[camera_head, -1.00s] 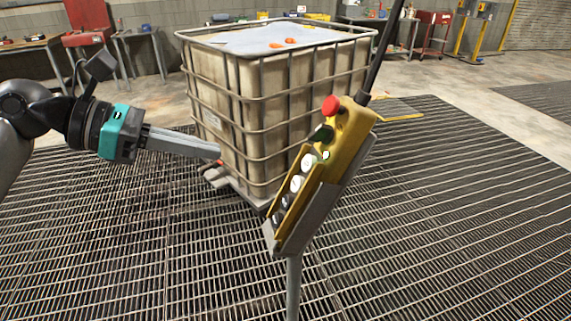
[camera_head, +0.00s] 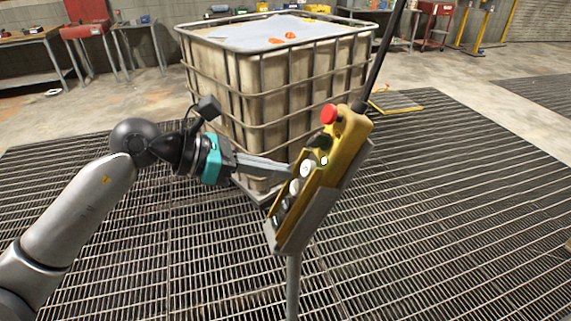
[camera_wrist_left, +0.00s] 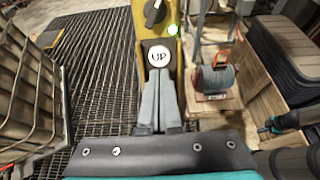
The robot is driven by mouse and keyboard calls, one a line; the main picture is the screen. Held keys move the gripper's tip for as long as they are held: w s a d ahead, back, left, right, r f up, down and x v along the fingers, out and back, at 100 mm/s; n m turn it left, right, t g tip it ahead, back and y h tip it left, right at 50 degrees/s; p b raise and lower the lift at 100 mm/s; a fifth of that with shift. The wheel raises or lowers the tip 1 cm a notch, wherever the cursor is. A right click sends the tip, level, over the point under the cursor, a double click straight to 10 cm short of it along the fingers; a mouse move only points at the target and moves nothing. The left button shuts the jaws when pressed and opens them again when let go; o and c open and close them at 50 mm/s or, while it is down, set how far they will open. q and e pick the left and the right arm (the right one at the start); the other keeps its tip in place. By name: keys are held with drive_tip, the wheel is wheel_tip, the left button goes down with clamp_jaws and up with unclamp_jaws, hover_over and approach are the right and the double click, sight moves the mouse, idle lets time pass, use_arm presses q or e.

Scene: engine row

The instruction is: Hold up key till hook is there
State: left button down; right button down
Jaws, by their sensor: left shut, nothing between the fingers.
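The yellow control pendant (camera_head: 345,143) hangs tilted in the middle of the head view, with a red stop button (camera_head: 329,113) on top and a column of buttons. In the left wrist view the white button marked UP (camera_wrist_left: 159,56) faces me, under a black rotary knob (camera_wrist_left: 154,12). A small lit green lamp (camera_wrist_left: 172,29) is beside them. My left gripper (camera_head: 289,171) is shut and empty, its fingertips at the pendant's button face. In the wrist view the fingertips (camera_wrist_left: 160,76) lie just below the UP label; I cannot tell whether they touch the button. No hook is visible.
A caged liquid tank (camera_head: 250,85) stands close behind the pendant and my left gripper. A dark pole (camera_head: 383,60) rises from the pendant's top. Open floor grating (camera_head: 450,200) lies to the right. Workbenches and a red cart (camera_head: 434,20) are at the back.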

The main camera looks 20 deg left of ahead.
sight(307, 178)
use_arm(q)
drive_tip(key=shift+x, duration=1)
drive_tip(key=shift+f, duration=0.1)
drive_tip(key=shift+w+d+f, duration=0.3)
drive_tip(key=shift+w+d, duration=0.05)
drive_tip(key=shift+d, duration=0.15)
drive_tip(key=shift+d+f+b, duration=0.15)
drive_tip(key=shift+d+b, duration=0.05)
drive_tip(key=shift+b, duration=0.1)
